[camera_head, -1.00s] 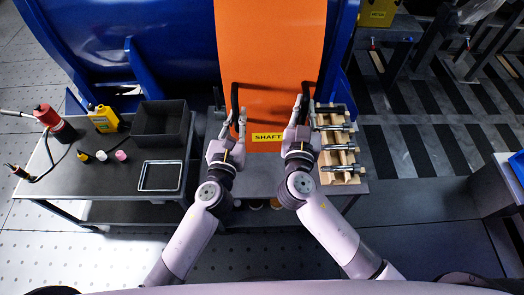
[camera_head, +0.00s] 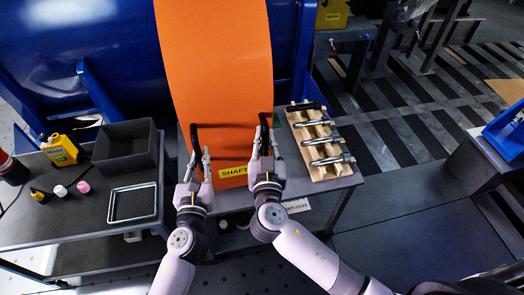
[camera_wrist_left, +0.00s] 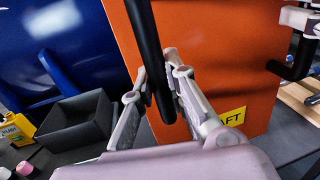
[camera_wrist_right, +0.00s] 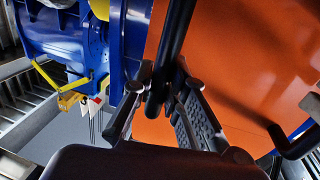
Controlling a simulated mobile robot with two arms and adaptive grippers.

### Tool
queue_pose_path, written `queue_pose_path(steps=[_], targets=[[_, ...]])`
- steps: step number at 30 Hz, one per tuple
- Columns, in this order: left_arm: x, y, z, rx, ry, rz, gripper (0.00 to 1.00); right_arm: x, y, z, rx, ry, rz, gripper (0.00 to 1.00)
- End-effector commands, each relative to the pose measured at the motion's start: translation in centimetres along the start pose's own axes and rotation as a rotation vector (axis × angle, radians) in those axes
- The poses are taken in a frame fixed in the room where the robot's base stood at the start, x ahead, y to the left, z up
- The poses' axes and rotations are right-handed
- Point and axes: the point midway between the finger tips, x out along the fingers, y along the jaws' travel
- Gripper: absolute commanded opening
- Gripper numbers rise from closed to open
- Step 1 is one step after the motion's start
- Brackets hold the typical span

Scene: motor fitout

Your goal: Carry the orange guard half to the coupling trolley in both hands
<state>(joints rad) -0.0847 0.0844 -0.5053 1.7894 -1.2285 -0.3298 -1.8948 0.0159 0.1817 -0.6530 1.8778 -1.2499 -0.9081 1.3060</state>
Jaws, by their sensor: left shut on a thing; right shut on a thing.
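The orange guard half (camera_head: 215,70) is a tall curved panel with two black bar handles and a yellow label reading SHAFT (camera_head: 233,171). It stands upright in front of the blue housing. My left gripper (camera_head: 197,163) is shut on the left handle (camera_wrist_left: 146,40), seen close in the left wrist view. My right gripper (camera_head: 265,143) is shut on the right handle (camera_wrist_right: 176,35), seen close in the right wrist view. Whether the panel's lower edge touches the bench is hard to tell. I cannot identify the coupling trolley for sure.
A wooden rack (camera_head: 322,171) with metal shafts lies right of the panel. On the dark bench at left are a grey bin (camera_head: 126,148), a metal-rimmed tray (camera_head: 132,204), a yellow bottle (camera_head: 60,150) and small caps. A blue bin (camera_head: 508,130) is at far right. Striped floor lies between.

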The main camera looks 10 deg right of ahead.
Motion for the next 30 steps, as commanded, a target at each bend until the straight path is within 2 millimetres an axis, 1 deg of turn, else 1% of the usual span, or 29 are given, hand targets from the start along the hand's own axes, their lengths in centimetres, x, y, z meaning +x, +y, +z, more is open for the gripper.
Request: queue_pose_path(steps=[17,23,30], targets=[[0.1,0.1,-0.1,0.002,-0.005,0.001,0.00,0.1,0.1,0.0,0.001,0.008,0.002,0.00],[0.1,0.1,-0.7,0.002,-0.005,0.001,0.00,0.1,0.1,0.6,0.001,0.008,0.002,0.00],[0.1,0.1,-1.9,0.002,-0.005,0.001,0.00,0.1,0.1,1.9,0.001,0.007,0.002,0.00]])
